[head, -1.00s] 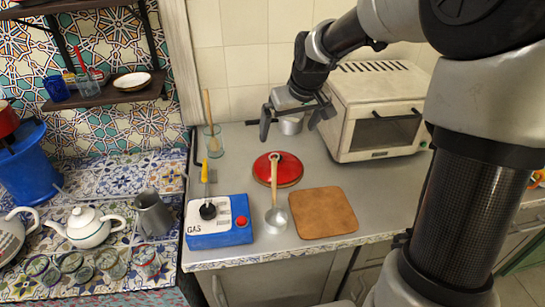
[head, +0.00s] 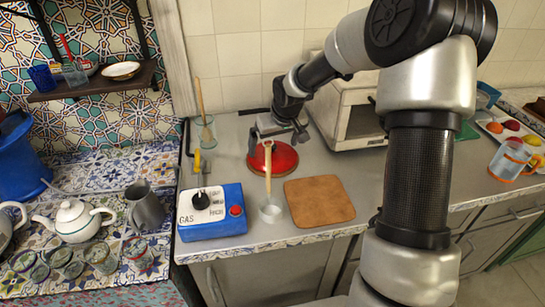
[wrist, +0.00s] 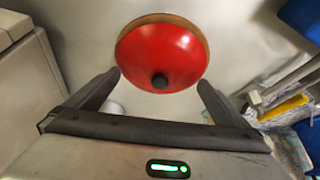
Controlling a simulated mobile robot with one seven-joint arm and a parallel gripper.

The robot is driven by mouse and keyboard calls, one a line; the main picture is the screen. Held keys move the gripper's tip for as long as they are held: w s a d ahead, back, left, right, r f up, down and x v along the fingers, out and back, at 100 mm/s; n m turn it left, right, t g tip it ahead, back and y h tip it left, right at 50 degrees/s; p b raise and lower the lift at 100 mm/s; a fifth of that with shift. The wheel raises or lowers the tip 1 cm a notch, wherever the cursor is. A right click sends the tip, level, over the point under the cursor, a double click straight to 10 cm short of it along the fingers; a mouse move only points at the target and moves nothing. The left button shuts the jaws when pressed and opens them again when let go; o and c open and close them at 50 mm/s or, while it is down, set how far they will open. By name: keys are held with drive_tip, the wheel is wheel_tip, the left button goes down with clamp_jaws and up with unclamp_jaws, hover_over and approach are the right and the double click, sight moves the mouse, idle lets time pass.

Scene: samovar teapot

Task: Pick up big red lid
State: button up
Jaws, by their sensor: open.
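The big red lid (head: 286,158) lies on the grey counter. It is round, with a brown rim showing around its edge. In the wrist view the lid (wrist: 165,50) is ahead of my fingers, with its black knob (wrist: 160,81) roughly between the fingertips. My gripper (head: 277,138) is open and empty at the lid's back edge in the head view. The wrist view shows both fingers (wrist: 158,84) spread apart. I cannot tell how high they are above the lid.
A ladle (head: 271,210) with a wooden handle crosses in front of the lid in the head view. A toaster oven (head: 350,115) stands close to my gripper's right.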

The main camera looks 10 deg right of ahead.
drive_tip(key=shift+w+a+f, duration=0.1)
drive_tip(key=shift+w+f, duration=0.1)
drive_tip(key=shift+f, duration=0.2)
drive_tip(key=shift+c, duration=0.3)
